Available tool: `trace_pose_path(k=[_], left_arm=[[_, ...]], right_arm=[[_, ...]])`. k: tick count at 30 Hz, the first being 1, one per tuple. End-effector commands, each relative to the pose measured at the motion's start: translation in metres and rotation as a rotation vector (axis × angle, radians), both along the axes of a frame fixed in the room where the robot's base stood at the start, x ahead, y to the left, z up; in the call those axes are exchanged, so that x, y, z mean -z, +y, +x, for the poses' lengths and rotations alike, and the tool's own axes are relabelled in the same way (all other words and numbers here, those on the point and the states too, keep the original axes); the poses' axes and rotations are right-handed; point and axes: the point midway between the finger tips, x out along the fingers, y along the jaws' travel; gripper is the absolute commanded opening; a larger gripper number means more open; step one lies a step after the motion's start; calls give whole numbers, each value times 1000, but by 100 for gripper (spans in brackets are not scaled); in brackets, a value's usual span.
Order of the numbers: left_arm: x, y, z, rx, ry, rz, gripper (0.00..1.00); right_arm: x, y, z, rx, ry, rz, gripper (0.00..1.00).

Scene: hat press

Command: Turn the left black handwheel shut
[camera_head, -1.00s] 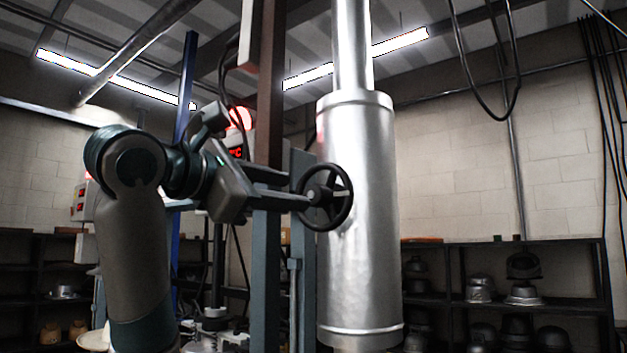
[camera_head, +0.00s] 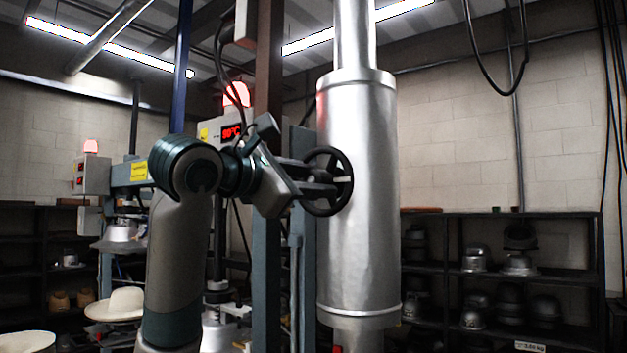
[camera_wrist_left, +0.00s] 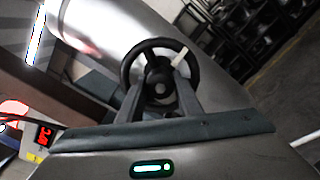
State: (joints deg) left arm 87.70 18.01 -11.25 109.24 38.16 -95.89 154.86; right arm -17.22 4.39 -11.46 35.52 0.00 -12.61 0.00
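The black handwheel (camera_head: 327,181) is mounted at the left side of a large silver cylinder (camera_head: 357,240). It has a round rim, a hub, dark spokes and one pale mark by the rim. My left gripper (camera_head: 318,182) reaches it from the left. In the left wrist view the handwheel (camera_wrist_left: 160,86) sits ahead of the gripper (camera_wrist_left: 160,108). The two fingers are apart, one on each side of the hub, and overlap the lower rim. Whether they touch it is unclear. My right gripper is in neither view.
A dark red-brown column (camera_head: 270,100) stands just behind my left wrist. A box with a red display (camera_head: 231,132) is above it. Shelves with metal hat forms (camera_head: 477,258) stand at the right. A pale hat (camera_head: 117,305) lies at lower left.

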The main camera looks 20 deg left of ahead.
Motion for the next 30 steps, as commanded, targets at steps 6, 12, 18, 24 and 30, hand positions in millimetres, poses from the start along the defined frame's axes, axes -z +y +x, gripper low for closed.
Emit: trace_pose_path(k=[6, 12, 18, 24, 30], left_arm=[[0, 0, 0, 1, 0, 2, 10], [1, -1, 0, 1, -8, 25, 10], [2, -1, -1, 3, -35, 97, 10], [3, -1, -1, 3, -81, 222, 10], [4, -1, -1, 3, -140, 389, 10]], right_arm=[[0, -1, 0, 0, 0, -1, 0], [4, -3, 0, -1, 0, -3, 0], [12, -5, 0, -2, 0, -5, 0], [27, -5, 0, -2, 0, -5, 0], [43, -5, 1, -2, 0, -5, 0]])
